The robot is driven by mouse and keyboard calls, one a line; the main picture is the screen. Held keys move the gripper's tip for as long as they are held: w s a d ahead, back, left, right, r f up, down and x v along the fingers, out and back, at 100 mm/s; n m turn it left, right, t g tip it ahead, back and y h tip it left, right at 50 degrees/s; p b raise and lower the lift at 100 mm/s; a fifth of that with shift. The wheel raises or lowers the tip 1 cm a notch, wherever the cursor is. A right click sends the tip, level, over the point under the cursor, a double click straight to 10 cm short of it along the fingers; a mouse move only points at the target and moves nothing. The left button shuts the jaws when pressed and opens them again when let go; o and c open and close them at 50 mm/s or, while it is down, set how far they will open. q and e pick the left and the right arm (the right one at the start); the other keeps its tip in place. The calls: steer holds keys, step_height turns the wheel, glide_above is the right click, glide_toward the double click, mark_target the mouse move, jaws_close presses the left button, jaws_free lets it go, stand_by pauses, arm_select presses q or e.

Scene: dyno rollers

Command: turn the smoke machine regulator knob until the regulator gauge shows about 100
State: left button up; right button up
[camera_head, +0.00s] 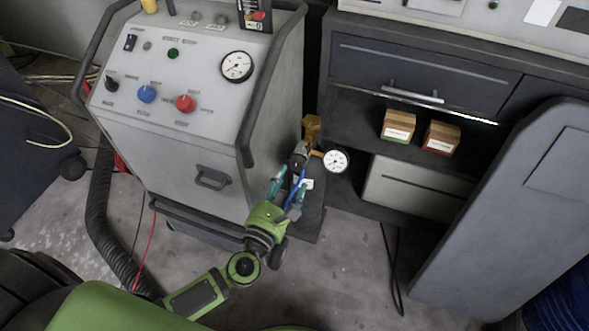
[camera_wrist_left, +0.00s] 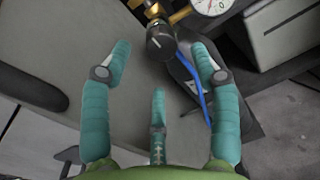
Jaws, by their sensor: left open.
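The regulator's black knob (camera_head: 298,160) is beside the right side of the smoke machine, under a brass fitting (camera_head: 311,127). The white round regulator gauge (camera_head: 336,160) is just right of it; its needle is too small to read. My left gripper (camera_head: 287,188) is open and empty, its teal fingers pointing up at the knob from just below. In the left wrist view the dark knob (camera_wrist_left: 160,40) lies between the two outer fingertips, with no clear contact. A third finger is below it. The gauge (camera_wrist_left: 212,5) is cut off at the top edge. My right gripper is not in view.
The smoke machine (camera_head: 190,110) has its own dial (camera_head: 237,66) and red and blue knobs. A blue hose (camera_wrist_left: 195,85) runs down by the right fingers. Two small boxes (camera_head: 398,126) sit on a shelf at right. A grey panel (camera_head: 510,210) stands at the right.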

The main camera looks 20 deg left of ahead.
mark_target(296, 166)
arm_select(q)
steer(key=w, duration=0.4)
steer(key=shift+d, duration=0.15)
steer(key=shift+w, duration=0.55)
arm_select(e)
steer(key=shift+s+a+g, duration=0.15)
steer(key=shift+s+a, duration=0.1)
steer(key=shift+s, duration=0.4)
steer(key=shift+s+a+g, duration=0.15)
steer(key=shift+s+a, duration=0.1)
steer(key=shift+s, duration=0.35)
arm_select(q)
steer(key=c, duration=1.1)
steer(key=shift+c, duration=0.2)
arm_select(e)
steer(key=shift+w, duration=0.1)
